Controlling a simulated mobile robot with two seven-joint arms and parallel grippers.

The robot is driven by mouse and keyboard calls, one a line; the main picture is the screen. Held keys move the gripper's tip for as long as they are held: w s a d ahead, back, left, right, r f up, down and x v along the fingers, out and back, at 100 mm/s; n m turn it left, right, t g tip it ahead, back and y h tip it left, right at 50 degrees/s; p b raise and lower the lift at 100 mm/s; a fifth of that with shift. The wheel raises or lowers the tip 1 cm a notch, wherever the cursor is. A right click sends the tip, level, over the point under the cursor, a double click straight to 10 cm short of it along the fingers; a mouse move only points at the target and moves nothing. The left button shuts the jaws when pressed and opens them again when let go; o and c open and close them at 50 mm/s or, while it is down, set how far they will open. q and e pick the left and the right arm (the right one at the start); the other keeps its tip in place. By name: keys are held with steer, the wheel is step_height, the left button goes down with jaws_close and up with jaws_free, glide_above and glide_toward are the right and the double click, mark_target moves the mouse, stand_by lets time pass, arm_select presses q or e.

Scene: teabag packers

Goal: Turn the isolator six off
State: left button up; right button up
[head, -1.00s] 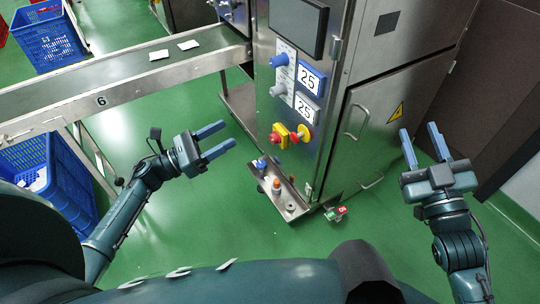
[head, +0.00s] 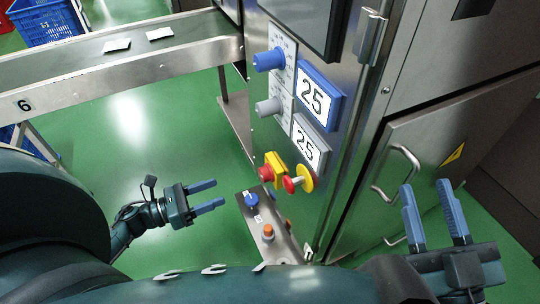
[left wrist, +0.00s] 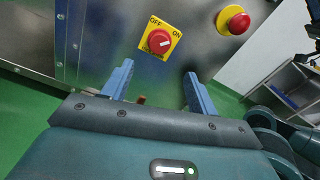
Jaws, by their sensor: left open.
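The isolator is a red rotary knob (head: 266,173) on a square yellow plate, on the steel machine's front. In the left wrist view the knob (left wrist: 159,41) shows OFF and ON labels, and its white mark lies on the ON side. My left gripper (head: 220,192) is open and empty, left of the isolator and apart from it. In the left wrist view its fingers (left wrist: 158,69) are spread below the isolator. My right gripper (head: 424,186) is open and empty in front of the machine's lower door.
A red emergency button (head: 289,185) on a round yellow disc sits right beside the isolator. Blue (head: 268,60) and grey (head: 268,107) knobs are above, with two "25" displays. A steel tray (head: 275,238) juts out below. A conveyor (head: 110,75) marked 6 runs left.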

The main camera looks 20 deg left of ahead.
mark_target(261, 175)
arm_select(q)
steer(key=b+x, duration=0.2)
steer(key=x, duration=1.1)
steer(key=shift+w, duration=0.15)
arm_select(e)
steer(key=r, duration=0.1)
steer(key=r+n+y, duration=0.1)
steer(key=r+n+t+y, duration=0.1)
steer(key=shift+w+d, duration=0.15)
steer(key=shift+w, duration=0.15)
arm_select(q)
steer(key=shift+c, duration=0.5)
arm_select(e)
steer(key=shift+n, duration=0.3)
arm_select(q)
steer(key=c, duration=0.9)
